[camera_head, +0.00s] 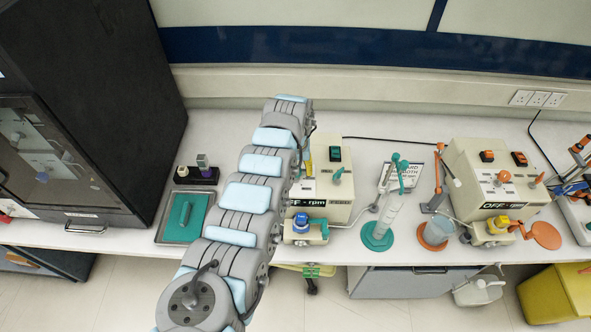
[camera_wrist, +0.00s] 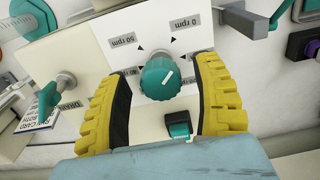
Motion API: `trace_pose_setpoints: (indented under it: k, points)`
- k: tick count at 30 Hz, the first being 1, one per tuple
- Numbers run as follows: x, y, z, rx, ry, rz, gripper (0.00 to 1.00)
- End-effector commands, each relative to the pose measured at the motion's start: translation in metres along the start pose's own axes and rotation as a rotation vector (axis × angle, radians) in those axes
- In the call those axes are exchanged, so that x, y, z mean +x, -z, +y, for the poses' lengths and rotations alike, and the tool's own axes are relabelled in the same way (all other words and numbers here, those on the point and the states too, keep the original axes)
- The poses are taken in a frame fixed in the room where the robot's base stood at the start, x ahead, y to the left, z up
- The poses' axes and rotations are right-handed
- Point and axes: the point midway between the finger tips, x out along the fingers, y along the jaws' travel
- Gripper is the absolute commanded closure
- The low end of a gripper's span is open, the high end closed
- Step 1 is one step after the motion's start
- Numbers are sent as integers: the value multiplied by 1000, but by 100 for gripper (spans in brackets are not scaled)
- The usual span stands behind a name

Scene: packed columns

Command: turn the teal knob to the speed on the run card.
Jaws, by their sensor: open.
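In the head view my arm hides the knob on the beige pump box (camera_head: 340,205), whose display shows OFF. The run card (camera_head: 388,178) stands right of the box; its speed is unreadable.
A teal rocker switch (camera_wrist: 179,129) lies below the knob between the fingers. A teal lever (camera_wrist: 50,95) marked drain is left of the left finger. A similar orange-fitted pump box (camera_head: 485,185) and a cylinder on a teal base (camera_head: 377,238) stand to the right.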

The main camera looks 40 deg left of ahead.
Motion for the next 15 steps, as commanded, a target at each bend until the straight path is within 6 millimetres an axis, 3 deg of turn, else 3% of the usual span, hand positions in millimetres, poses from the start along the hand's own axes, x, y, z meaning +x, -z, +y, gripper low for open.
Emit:
trace_pose_setpoints:
  k: [9,15]
  points:
    - [1,0,0,0,0,-1,34]
    - [1,0,0,0,0,-1,92]
